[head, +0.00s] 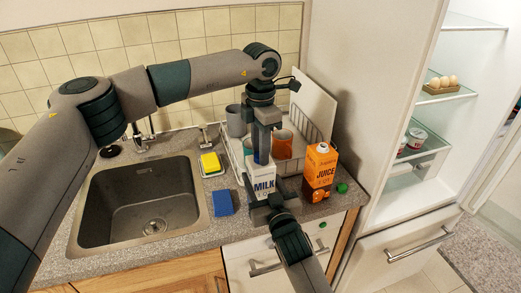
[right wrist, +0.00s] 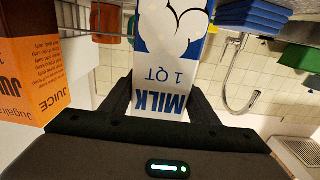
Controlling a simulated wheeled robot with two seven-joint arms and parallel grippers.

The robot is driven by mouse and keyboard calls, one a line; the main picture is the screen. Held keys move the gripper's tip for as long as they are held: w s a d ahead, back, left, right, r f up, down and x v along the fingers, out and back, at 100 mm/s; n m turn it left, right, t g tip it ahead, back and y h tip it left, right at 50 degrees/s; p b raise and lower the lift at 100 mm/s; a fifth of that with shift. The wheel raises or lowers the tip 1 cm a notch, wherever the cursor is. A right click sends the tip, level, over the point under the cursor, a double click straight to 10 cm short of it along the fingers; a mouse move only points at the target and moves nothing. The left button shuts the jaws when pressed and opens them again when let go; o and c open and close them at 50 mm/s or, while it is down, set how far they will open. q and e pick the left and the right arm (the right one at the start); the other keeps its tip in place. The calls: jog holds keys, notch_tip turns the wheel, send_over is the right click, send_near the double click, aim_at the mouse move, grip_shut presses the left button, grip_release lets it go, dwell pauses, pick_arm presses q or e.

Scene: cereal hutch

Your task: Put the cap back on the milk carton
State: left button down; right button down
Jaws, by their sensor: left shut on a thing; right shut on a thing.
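The white and blue milk carton (head: 261,187) stands upright near the counter's front edge. My right gripper (head: 272,203) is shut on its lower part from the front. The right wrist view shows the milk carton (right wrist: 175,60) upside down between the fingers (right wrist: 160,95). My left gripper (head: 262,150) points straight down over the carton's top, shut on the cap. The cap is mostly hidden by the fingers; some blue shows there. I cannot tell whether the cap touches the spout.
A dish rack (head: 300,150) with cups is behind.

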pick_arm(q)
jog(key=m, duration=1.2)
jog(key=c, duration=1.5)
grip_release()
jog(key=shift+o, duration=0.2)
jog(key=shift+r, duration=2.25)
jog(key=shift+c, duration=0.3)
